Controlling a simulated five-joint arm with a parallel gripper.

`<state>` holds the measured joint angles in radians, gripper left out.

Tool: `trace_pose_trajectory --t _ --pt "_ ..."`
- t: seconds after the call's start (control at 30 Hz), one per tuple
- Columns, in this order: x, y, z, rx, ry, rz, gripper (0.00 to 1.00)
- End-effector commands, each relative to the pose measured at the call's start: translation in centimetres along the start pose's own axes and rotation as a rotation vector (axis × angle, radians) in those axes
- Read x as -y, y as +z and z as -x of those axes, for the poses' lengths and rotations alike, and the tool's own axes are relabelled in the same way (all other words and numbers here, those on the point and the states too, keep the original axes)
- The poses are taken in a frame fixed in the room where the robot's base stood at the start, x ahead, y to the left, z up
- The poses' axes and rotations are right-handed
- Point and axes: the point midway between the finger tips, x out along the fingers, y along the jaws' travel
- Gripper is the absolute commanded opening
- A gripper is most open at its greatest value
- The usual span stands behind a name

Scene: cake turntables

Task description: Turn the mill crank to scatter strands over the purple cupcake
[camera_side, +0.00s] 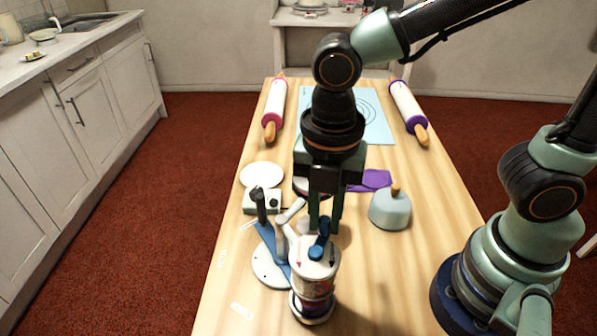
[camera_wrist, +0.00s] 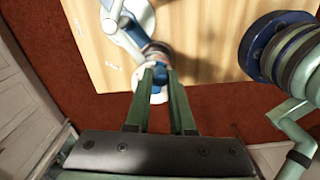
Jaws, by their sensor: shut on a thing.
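The mill (camera_side: 314,284) is a clear jar with a white lid near the front of the table. A blue crank (camera_side: 320,242) sits on top of the lid. My gripper (camera_side: 324,226) points down from above and is shut on the crank's upright handle; the wrist view shows the blue handle (camera_wrist: 160,73) between the fingertips. The purple cupcake (camera_side: 312,302) shows only as a dark purple band low under the mill, mostly hidden by it. I cannot make out strands on it.
A blue-armed stand (camera_side: 270,262) with a pale round base is left of the mill. A teal dome (camera_side: 390,211) stands to the right. A white disc (camera_side: 261,175), a small box (camera_side: 258,208) and a purple mat (camera_side: 374,180) lie behind. Rolling pins (camera_side: 275,105) (camera_side: 408,108) lie far back.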

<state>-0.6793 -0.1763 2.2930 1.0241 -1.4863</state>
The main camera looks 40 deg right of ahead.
Motion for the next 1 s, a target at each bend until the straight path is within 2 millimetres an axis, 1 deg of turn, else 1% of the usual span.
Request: trace_pose_trajectory --t 0.03,0.1,0.4,0.7,1.0 --pt "-0.5 0.0 0.1 -0.001 0.008 0.002 0.0" --pt "-0.7 0.0 0.1 -0.001 0.007 0.002 0.0" --pt "-0.8 0.1 0.1 0.0 0.005 0.001 0.0" --pt "-1.9 -0.2 0.1 0.0 0.003 0.001 0.0" --pt "-2.0 -0.2 0.0 0.0 0.002 0.0 0.0"
